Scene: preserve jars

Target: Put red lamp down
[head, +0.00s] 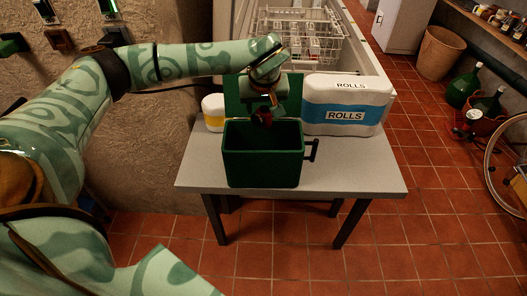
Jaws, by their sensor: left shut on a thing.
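My left arm comes in from the left, and its gripper (265,104) points down over the open green box (262,158). The gripper is shut on a small dark red thing, which I take for the red lamp (263,118). The lamp is at the height of the box's rim, over the opening. It is small and partly covered by the gripper, and I cannot tell whether it touches the box. My right gripper is not in view.
The box stands on a small grey table (355,178). A large pack of rolls (347,103) is right of it, and a white and yellow container (213,113) is behind left. An open chest with wire baskets (300,28) is behind. Bare tabletop lies at the front right.

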